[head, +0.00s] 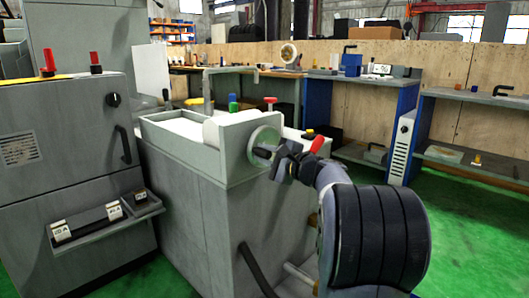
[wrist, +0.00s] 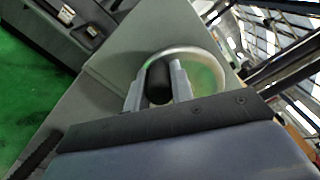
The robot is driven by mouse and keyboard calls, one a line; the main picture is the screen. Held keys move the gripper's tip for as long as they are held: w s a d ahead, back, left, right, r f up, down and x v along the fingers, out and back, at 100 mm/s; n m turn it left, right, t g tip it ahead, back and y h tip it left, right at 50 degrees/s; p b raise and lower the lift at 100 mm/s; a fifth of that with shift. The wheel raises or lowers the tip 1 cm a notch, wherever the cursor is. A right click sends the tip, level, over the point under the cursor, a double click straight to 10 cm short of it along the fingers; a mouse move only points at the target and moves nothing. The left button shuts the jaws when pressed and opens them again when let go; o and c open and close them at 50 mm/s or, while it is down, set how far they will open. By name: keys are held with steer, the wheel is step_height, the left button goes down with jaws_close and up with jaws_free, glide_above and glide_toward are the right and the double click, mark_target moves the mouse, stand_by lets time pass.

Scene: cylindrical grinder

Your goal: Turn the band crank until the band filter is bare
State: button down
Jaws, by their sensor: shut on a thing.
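The band crank (head: 262,137) is a pale round disc on the end face of the grey tank unit (head: 205,215). In the wrist view the crank's metal rim (wrist: 213,62) shows with its black knob (wrist: 158,82). My gripper (head: 266,153) is at the disc's lower part in the head view. In the wrist view its two fingers (wrist: 159,88) are shut on the black knob, one on each side. The band filter (head: 180,125) shows as a white surface in the top of the tank. A white roll (head: 212,131) lies at its crank end. The tank walls hide part of the filter.
A grey machine cabinet (head: 65,150) with a small tray (head: 105,222) stands at left. Blue benches (head: 318,105) stand behind. A dark hose (head: 258,270) runs down the tank front. Green floor is open at right.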

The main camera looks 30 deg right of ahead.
steer(key=shift+f, duration=0.1)
stand_by(0.4)
steer(key=c, duration=1.2)
jaws_free()
steer(key=shift+c, duration=0.2)
steer(key=shift+s, duration=0.1)
steer(key=v, duration=1)
steer(key=shift+s, duration=0.3)
steer(key=shift+d, duration=0.15)
